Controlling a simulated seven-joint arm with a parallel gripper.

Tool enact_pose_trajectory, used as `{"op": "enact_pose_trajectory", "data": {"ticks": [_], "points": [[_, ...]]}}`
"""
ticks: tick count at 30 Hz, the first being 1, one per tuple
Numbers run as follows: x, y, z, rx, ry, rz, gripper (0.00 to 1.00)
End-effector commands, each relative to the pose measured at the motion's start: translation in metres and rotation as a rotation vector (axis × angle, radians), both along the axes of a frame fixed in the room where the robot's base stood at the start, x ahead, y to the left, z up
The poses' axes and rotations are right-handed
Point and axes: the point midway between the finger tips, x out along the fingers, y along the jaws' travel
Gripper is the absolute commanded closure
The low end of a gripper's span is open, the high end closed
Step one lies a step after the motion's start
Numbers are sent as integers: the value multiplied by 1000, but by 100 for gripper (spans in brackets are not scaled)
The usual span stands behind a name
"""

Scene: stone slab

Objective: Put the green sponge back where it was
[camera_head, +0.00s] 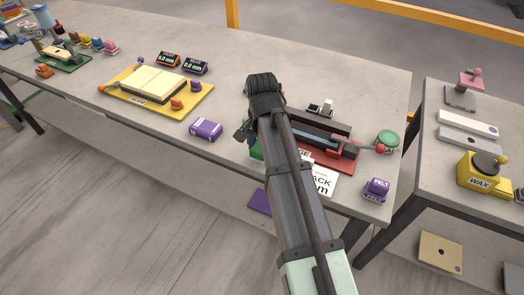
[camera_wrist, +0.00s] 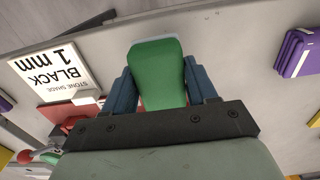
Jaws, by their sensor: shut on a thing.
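In the wrist view, the green sponge (camera_wrist: 158,75) sits between the two blue fingers of my gripper (camera_wrist: 160,88). The gripper is shut on it. The sponge has a paler edge at its far end, which points away from the palm over the grey slab (camera_wrist: 235,45). In the head view, only a small green patch of the sponge (camera_head: 256,151) shows left of my arm, near the slab's front edge. My arm hides the rest of it and the fingers. I cannot tell whether the sponge touches the slab.
A white "BLACK 1 mm" card (camera_head: 324,182) and a red tray with tools (camera_head: 335,161) lie right of my arm. A purple block (camera_head: 206,129) lies left. A green round piece (camera_head: 388,139) and a purple FELT block (camera_head: 377,188) stand at the right. Slab between purple block and arm is clear.

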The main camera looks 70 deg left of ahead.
Motion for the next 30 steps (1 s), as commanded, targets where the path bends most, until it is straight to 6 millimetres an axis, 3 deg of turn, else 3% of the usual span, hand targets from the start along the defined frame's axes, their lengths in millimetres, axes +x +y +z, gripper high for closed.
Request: {"op": "enact_pose_trajectory", "data": {"ticks": [6,19,20,27,30], "points": [[0,-1,-25,-1,0,0,67],[0,0,-31,0,0,0,67],[0,0,-31,0,0,0,42],[0,0,-31,0,0,0,19],[0,0,-31,0,0,0,18]]}}
